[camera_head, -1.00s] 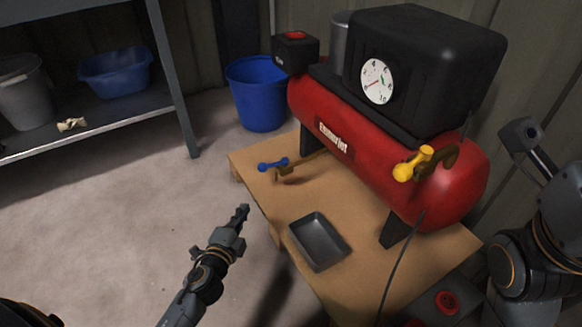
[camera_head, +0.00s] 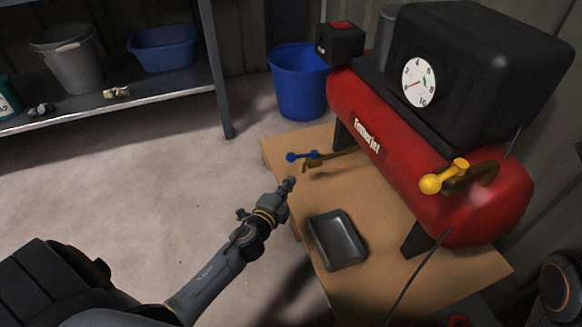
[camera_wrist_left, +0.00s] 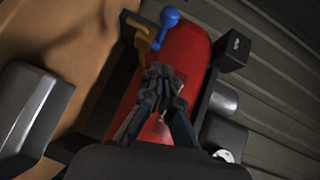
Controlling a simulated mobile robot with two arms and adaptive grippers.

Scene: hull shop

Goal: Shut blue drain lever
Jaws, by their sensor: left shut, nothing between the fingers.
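The blue drain lever (camera_head: 302,156) sits on a brass drain pipe (camera_head: 335,159) that comes out low from the red air compressor (camera_head: 385,140). In the left wrist view the blue lever (camera_wrist_left: 168,22) shows at the top, beyond my fingers, with its ball end up. My left gripper (camera_head: 290,183) is shut and empty, a little in front of the lever and apart from it. It also shows in the left wrist view (camera_wrist_left: 162,72), against the red tank. My right gripper is not in view; part of my right arm shows at the lower right edge.
A dark metal tray (camera_head: 337,240) lies on the wooden board (camera_head: 400,270) below the compressor. A yellow lever (camera_head: 443,177) is at the tank's right end. A blue bucket (camera_head: 298,85) stands behind the board. Open floor lies to the left, before a shelf (camera_head: 150,92).

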